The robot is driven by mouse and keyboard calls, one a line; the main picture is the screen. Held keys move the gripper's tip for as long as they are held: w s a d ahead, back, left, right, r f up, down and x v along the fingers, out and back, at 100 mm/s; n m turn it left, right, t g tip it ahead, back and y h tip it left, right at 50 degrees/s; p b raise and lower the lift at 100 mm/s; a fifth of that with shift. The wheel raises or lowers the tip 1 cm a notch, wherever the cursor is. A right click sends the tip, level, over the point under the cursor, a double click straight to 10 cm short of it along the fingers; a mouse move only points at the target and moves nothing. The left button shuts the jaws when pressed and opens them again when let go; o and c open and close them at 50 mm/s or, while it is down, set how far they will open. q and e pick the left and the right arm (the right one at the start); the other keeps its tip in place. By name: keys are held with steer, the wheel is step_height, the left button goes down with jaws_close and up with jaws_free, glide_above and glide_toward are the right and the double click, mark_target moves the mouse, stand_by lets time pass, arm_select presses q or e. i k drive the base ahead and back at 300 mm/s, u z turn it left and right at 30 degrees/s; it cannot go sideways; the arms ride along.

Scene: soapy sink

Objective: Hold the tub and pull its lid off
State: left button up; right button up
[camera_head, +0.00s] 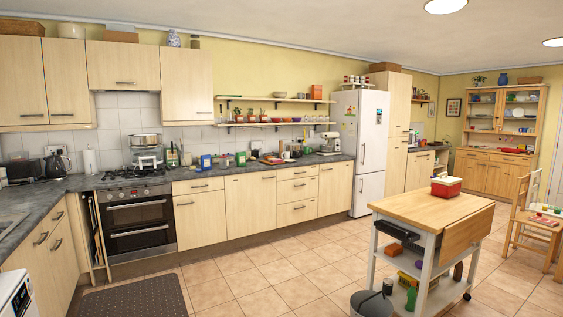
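A red tub-like container (446,188) with a pale top sits on the wooden top of the kitchen trolley (415,206), near its back edge. Small items, yellow and dark, show on or just behind its top; they are too small to make out. I cannot tell whether the pale top is a separate lid or how it is seated. Neither of my grippers is in view, and nothing is touching the red container.
A grey bin (371,304) stands on the floor before the trolley. A wooden chair (535,225) is at the right. A dark mat (137,298) lies near the oven (136,222). The tiled floor between counter and trolley is clear.

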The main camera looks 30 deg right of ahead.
mark_target(223, 162)
steer(key=z, duration=0.9)
steer(key=i, duration=5.2)
steer(key=u, duration=1.05)
